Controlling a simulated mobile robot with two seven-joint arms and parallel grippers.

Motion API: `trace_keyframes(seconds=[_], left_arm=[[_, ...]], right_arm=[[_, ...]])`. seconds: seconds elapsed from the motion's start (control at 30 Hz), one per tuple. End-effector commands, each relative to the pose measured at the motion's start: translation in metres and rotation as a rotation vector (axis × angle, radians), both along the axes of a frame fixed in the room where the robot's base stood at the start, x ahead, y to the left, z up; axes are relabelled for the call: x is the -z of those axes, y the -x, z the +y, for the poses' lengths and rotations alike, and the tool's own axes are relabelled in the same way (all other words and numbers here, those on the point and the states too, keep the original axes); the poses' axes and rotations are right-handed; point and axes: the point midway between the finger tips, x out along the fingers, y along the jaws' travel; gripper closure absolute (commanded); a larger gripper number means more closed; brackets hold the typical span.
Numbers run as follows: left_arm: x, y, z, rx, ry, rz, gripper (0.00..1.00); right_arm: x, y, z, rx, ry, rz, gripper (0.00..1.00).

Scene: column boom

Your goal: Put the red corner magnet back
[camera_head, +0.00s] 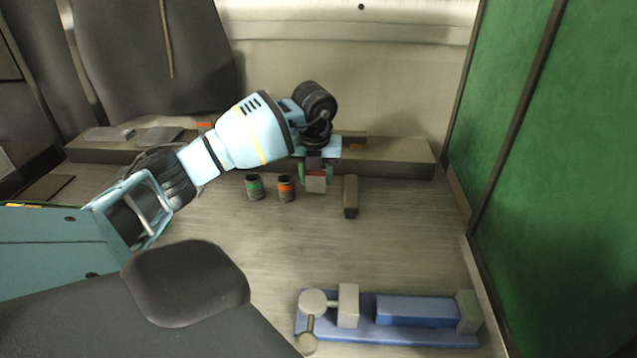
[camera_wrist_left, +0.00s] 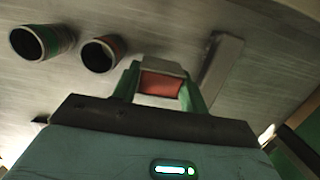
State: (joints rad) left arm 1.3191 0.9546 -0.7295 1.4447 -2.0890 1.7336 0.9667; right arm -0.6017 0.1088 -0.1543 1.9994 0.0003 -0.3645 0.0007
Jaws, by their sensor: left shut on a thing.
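The red corner magnet (camera_head: 316,184) shows as a small block with a red face and grey parts. My left gripper (camera_head: 316,175) points down with its green fingers on either side of it, shut on it. In the left wrist view the red face of the magnet (camera_wrist_left: 161,84) shows between the two green fingers (camera_wrist_left: 160,92). I cannot tell whether the magnet touches the surface below. My right gripper is not in view.
A green-banded cup (camera_head: 254,187) and an orange-banded cup (camera_head: 286,188) stand left of the magnet. A grey bar (camera_head: 350,197) lies close on its right. A blue vise-like fixture (camera_head: 415,310) lies in front. A low ledge (camera_head: 400,160) runs behind. The surface between is clear.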

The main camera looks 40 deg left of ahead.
Motion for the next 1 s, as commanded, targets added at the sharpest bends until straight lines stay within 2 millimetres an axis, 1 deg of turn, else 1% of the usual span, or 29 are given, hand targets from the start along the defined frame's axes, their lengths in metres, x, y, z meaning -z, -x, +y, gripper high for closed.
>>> trace_keyframes(seconds=[0.03, 0.27, 0.37, 0.5, 0.6, 1.0], left_arm=[[-0.001, -0.003, 0.000, -0.001, 0.000, -0.003, 0.89], [-0.001, -0.005, 0.001, -0.001, -0.001, -0.003, 0.89], [0.000, -0.011, -0.001, 0.000, -0.001, -0.002, 0.89], [0.021, -0.009, 0.000, 0.000, 0.000, 0.001, 0.89], [0.032, -0.009, 0.000, 0.000, -0.001, -0.002, 0.89], [0.038, -0.009, 0.001, 0.000, -0.001, -0.002, 0.89]], right_arm=[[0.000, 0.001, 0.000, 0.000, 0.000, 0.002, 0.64], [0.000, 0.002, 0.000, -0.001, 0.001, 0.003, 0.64], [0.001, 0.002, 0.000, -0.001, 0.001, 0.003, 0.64], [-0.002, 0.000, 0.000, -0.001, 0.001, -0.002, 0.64], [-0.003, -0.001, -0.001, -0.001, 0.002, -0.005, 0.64], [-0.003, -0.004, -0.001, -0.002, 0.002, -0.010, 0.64]])
